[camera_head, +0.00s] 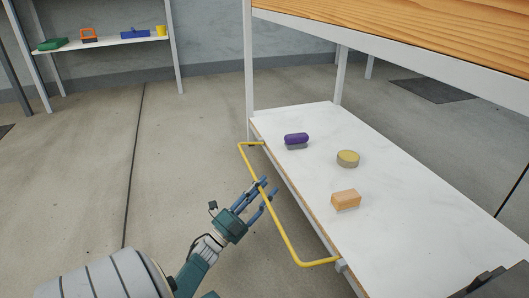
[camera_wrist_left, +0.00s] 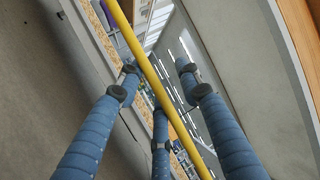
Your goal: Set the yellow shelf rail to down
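The yellow shelf rail (camera_head: 280,226) is a U-shaped bar fixed by its two ends to the long edge of the white shelf (camera_head: 400,225). Its long bar stands out from that edge on the left side; its exact tilt is hard to tell. My left gripper (camera_head: 266,187) is at the upper half of the long bar, blue fingers spread on both sides of it. In the left wrist view the rail (camera_wrist_left: 150,72) runs diagonally between the open fingers (camera_wrist_left: 160,85), which do not look closed on it. My right gripper does not show clearly.
On the shelf lie a purple item (camera_head: 296,139), a round yellow tin (camera_head: 347,158) and an orange block (camera_head: 345,200). A wooden top (camera_head: 400,30) hangs above on white posts. The floor left of the rail is clear. A back shelf (camera_head: 105,43) holds several small items.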

